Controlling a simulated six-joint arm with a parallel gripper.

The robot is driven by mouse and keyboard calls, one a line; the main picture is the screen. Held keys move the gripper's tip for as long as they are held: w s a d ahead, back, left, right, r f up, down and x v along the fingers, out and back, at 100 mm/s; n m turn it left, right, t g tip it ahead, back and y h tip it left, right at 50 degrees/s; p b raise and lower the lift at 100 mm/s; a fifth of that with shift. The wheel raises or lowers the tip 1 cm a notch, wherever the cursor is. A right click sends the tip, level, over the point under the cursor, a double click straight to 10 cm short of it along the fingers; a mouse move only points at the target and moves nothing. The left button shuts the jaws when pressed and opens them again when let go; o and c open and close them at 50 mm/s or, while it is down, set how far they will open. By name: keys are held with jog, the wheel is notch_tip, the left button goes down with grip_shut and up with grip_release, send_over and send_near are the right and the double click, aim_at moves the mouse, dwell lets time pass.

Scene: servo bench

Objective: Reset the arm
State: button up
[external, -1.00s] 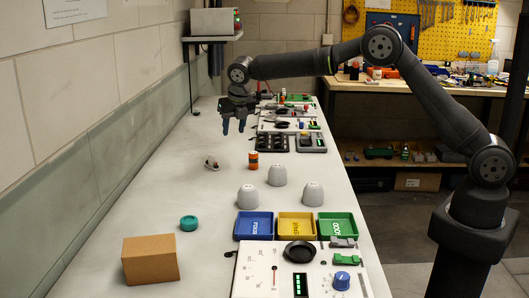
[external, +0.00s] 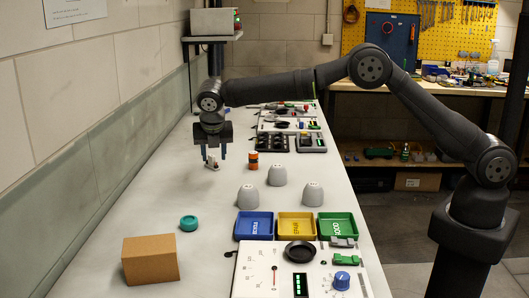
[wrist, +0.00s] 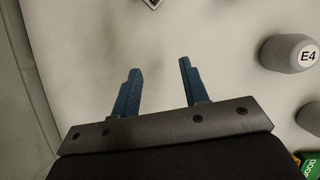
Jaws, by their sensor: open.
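My gripper (external: 214,156) hangs over the left half of the white bench (external: 200,225), its blue fingers pointing down. It is open. In the wrist view my gripper (wrist: 159,67) shows its two fingers apart with only bare bench between them.
A wall borders the left.

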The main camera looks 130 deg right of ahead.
jog(key=shift+w+f, duration=0.45)
jog(key=shift+w, duration=0.25)
